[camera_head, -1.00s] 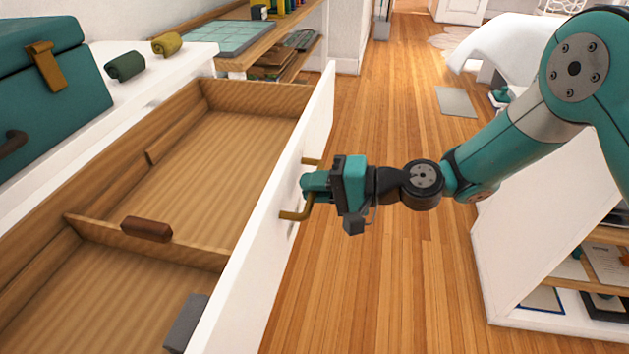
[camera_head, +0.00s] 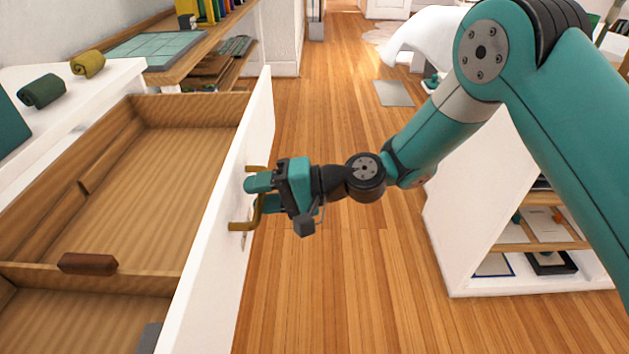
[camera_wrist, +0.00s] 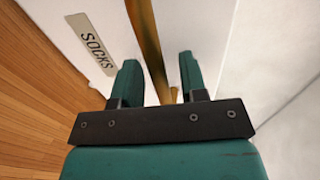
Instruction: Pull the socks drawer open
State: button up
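The white-fronted socks drawer (camera_head: 215,245) stands pulled far out, its wooden inside showing. Its label (camera_wrist: 90,44) reads SOCKS in the wrist view. A brass handle (camera_head: 243,226) is on the drawer front; in the wrist view the handle (camera_wrist: 150,45) runs between my two fingers. My gripper (camera_head: 258,194) is at the handle with its fingers apart on either side of the bar. In the wrist view my gripper (camera_wrist: 160,82) shows a gap beside the bar, so it is open around the handle and not clamped on it.
A brown block (camera_head: 87,263) sits at the drawer's divider. Green (camera_head: 42,91) and yellow (camera_head: 88,64) rolls lie on the white top at left. A low white shelf unit (camera_head: 465,215) stands at right. Bare wooden floor (camera_head: 330,260) lies between.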

jog(key=s+v, duration=0.1)
jog(key=v, duration=1.6)
jog(key=shift+w, duration=0.5)
jog(key=shift+d, duration=0.15)
jog(key=s+d+r+n+h, duration=0.2)
jog(key=s+d+r+h, duration=0.15)
jog(key=s, duration=0.25)
jog(key=s+d+r+n+h, duration=0.2)
jog(key=s+d+r+h, duration=0.15)
jog(key=s, duration=0.35)
jog(key=s+d+r+n+h, duration=0.3)
jog(key=s+h, duration=0.1)
jog(key=s, duration=0.2)
notch_tip(320, 180, up, 15)
jog(key=p, duration=1.5)
jog(key=shift+m+t, duration=0.3)
jog(key=shift+t, duration=0.1)
jog(key=shift+s+f, duration=0.1)
jog(key=shift+s, duration=0.05)
